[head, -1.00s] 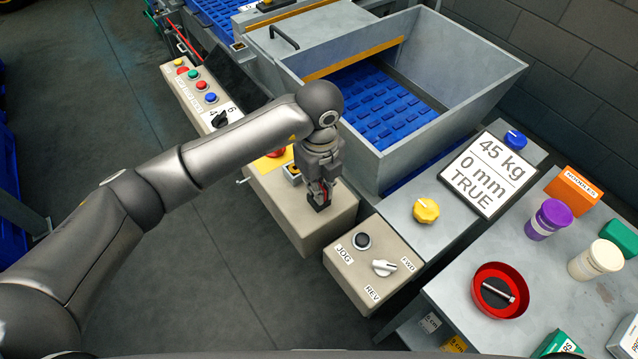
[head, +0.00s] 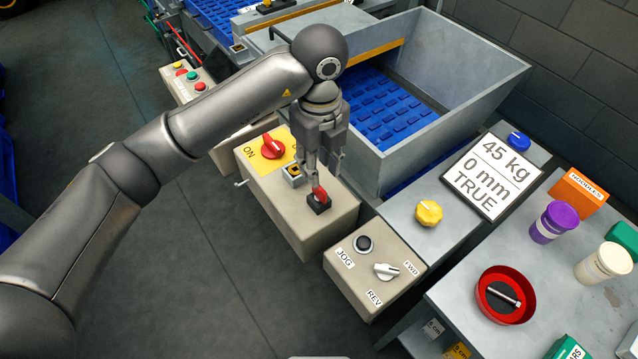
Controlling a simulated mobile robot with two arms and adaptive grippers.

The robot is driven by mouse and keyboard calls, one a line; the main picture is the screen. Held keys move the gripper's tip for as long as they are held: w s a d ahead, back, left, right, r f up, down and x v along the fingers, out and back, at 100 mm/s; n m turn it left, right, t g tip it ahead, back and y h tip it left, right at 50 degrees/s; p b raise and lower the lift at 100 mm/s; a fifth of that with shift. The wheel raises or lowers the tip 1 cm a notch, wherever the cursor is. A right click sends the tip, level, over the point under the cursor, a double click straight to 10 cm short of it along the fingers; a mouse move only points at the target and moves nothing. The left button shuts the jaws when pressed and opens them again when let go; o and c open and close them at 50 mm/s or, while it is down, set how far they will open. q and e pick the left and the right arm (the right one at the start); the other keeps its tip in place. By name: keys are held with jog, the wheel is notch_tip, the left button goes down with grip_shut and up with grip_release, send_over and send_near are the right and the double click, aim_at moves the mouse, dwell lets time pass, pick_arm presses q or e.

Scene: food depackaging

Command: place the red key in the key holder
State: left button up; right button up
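The red key (head: 319,193) stands upright in a small black block (head: 318,206) on top of the beige control box (head: 290,225); this block looks like the key holder. My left gripper (head: 322,170) hangs above the key, pointing down. Its fingers are spread apart, with nothing visible between the tips. The key shows below the fingertips and appears clear of them. How deep the key sits in the block cannot be seen. My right gripper is not in view.
A red rotary switch (head: 273,147) on a yellow ON plate and a small yellow-framed part (head: 293,172) sit close to the gripper. The grey hopper wall (head: 375,165) rises just right. The JOG box (head: 375,265) stands in front. A red bowl (head: 505,319) is far right.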

pick_arm(q)
jog(key=shift+r, duration=2.25)
